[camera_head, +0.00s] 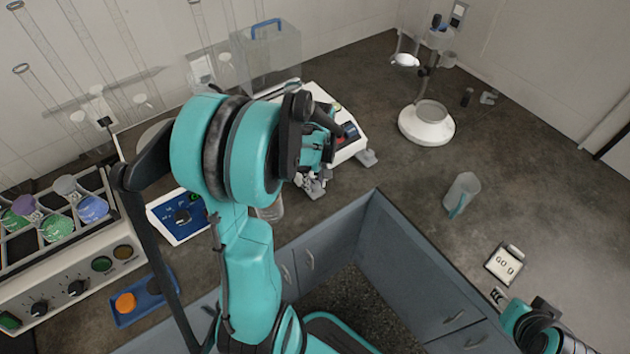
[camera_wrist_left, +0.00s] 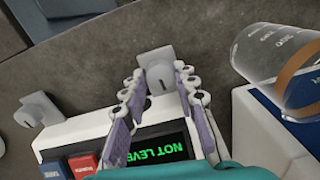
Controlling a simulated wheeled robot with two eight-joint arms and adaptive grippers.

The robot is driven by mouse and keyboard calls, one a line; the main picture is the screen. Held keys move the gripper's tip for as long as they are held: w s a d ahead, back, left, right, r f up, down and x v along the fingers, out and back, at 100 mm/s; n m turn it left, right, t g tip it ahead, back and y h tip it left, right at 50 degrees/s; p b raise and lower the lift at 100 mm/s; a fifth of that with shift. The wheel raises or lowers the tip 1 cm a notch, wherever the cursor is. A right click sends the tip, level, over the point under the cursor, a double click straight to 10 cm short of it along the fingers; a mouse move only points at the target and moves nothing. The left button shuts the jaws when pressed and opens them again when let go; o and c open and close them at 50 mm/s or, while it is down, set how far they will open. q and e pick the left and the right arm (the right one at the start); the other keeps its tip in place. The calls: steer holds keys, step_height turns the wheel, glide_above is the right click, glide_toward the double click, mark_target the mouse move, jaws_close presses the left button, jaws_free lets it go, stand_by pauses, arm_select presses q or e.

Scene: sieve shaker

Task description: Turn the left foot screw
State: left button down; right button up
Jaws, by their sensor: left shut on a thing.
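The white device (camera_head: 345,148) stands on the dark bench, mostly behind my left arm. In the left wrist view its display (camera_wrist_left: 160,151) shows green letters "NOT LEVE", the rest covered. The left foot screw (camera_wrist_left: 157,72) is a light grey knob at the device's front corner. My left gripper (camera_wrist_left: 158,74) is shut on it, one fingertip on each side; it also shows in the head view (camera_head: 313,186). The other foot screw (camera_wrist_left: 38,112) shows free, also in the head view (camera_head: 368,158).
A clear beaker (camera_wrist_left: 272,62) stands close beside my left gripper. A blue-panelled instrument (camera_head: 180,215) is to the left.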

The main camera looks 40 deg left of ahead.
arm_select(q)
steer(key=n, duration=0.6)
steer(key=shift+n, duration=0.3)
steer(key=n, duration=0.6)
steer(key=shift+n, duration=0.3)
steer(key=c, duration=1.2)
jaws_free()
steer(key=shift+o, duration=0.2)
